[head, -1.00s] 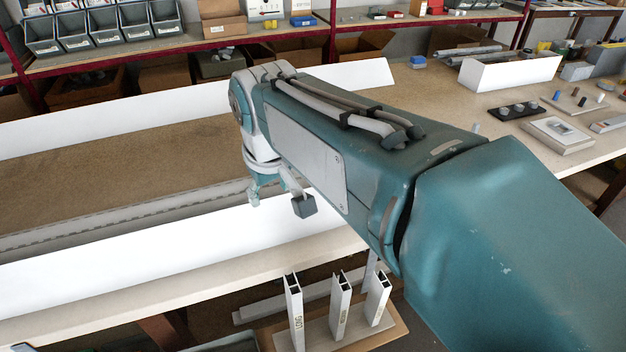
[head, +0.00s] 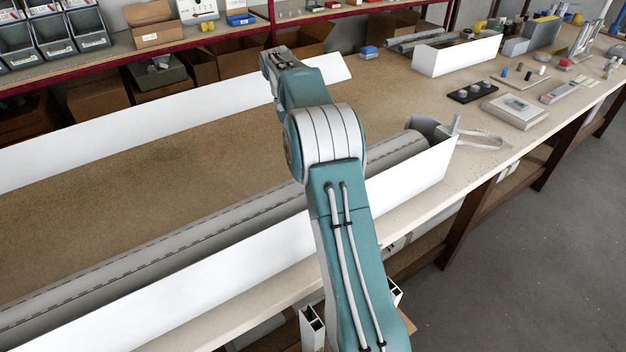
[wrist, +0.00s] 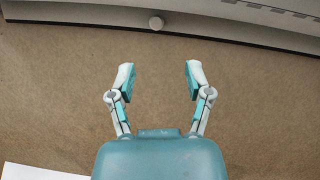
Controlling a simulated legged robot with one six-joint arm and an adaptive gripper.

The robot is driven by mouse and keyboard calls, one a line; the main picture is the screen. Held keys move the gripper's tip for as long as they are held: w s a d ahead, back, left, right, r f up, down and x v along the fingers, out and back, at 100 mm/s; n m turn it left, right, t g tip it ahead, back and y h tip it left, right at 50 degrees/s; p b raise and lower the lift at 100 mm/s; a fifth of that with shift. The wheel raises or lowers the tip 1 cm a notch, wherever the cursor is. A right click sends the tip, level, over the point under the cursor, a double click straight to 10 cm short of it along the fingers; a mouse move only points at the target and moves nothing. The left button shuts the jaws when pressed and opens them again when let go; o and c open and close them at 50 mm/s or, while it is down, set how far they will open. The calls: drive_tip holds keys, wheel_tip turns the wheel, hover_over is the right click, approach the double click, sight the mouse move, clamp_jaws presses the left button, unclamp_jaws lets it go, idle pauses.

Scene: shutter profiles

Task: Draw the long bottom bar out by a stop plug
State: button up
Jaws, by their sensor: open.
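My gripper (wrist: 156,74) is open and empty in the wrist view, its two fingers apart above the brown bench surface. In the head view the grey rolled shutter (head: 215,235) lies lengthwise on the bench. My arm crosses over it toward the back white board, hiding part of it; the fingers and the plug cannot be made out there.
A long white board (head: 190,280) runs along the front of the shutter and another (head: 150,125) along the back. The bench (head: 140,180) is bare between the back board and the shutter. A white box (head: 455,57) and small parts stand at the right. Upright profiles (head: 312,325) stand below the front edge.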

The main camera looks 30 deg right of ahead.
drive_tip(key=x, duration=1.2)
drive_tip(key=shift+w+d+f, duration=0.1)
drive_tip(key=shift+w+d, duration=0.15)
drive_tip(key=shift+w, duration=0.05)
clamp_jaws()
